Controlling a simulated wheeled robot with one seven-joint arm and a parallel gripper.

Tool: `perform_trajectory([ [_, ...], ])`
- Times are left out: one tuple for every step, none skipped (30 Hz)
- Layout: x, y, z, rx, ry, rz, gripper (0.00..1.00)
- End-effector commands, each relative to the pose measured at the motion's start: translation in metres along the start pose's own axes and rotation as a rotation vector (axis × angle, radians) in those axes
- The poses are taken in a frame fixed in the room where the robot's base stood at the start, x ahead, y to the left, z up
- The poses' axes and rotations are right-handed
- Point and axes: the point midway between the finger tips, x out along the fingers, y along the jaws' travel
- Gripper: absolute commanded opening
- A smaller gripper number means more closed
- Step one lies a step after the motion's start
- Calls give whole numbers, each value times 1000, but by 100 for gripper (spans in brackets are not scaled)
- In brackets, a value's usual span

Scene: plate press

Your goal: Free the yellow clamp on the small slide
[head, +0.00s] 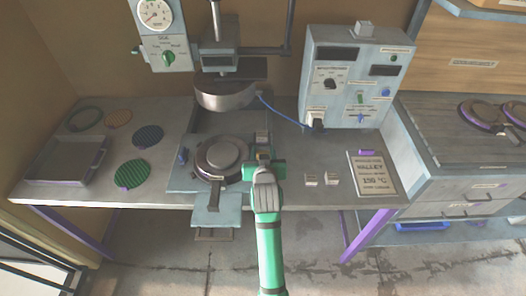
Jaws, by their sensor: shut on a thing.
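The small slide (180,180) is a pale blue plate under the press, carrying a round dark metal plate (222,156). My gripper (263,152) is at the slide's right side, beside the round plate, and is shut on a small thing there. This looks like the yellow clamp, but the fingers and wrist hide nearly all of it, and its position cannot be read. A blue clamp (183,156) stands at the slide's left side, apart from my gripper.
The press head (225,94) hangs above and behind the slide. A blue cable runs to the control box (350,75) at the back right. Two small labelled blocks (321,179) and a sign (373,175) lie right of my gripper. A tray (66,160) and round mats lie left.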

Motion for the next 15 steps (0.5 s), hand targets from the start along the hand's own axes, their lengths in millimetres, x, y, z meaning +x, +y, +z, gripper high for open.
perform_trajectory([
  [0,0,1,-5,-3,-17,15],
  [1,0,1,-11,-4,-29,15],
  [1,0,1,-18,-4,-48,15],
  [1,0,1,-24,-4,-64,15],
  [1,1,1,-30,-4,-79,15],
  [1,1,1,-41,-5,-102,15],
  [1,1,1,-49,-5,-122,15],
  [1,1,1,-57,-5,-143,15],
  [1,0,1,-69,-5,-173,15],
  [1,0,1,-79,-4,-195,15],
  [1,1,1,-88,-4,-217,15],
  [1,1,2,-101,-6,-250,15],
  [1,1,2,-111,-6,-273,15],
  [1,1,1,-122,-5,-296,15],
  [1,1,1,-135,-5,-330,15],
])
